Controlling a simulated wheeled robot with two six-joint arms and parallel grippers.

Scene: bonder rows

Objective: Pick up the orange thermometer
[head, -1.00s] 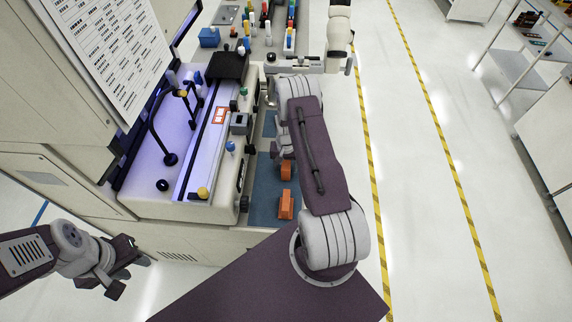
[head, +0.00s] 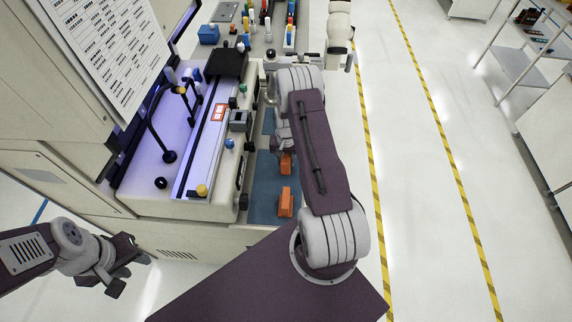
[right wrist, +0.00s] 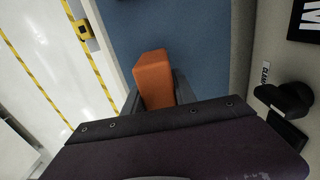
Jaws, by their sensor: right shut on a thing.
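The orange thermometer (right wrist: 153,75) shows as a plain orange block in the right wrist view, between the fingers of my right gripper (right wrist: 158,98). The gripper is shut on it, over a blue mat. In the head view the thermometer (head: 286,163) is partly hidden behind my right arm, and the right gripper's fingers cannot be made out. My left gripper (head: 131,274) is open and empty, low at the left, in front of the machine and away from the bench.
A second orange thing (head: 286,203) lies on the blue mat (head: 262,190), nearer me. The bonder machine (head: 165,150) with a black microscope-like part stands left of the mat. A blue box (head: 208,35) and several bottles stand farther back. The aisle floor (head: 410,180) at right is clear.

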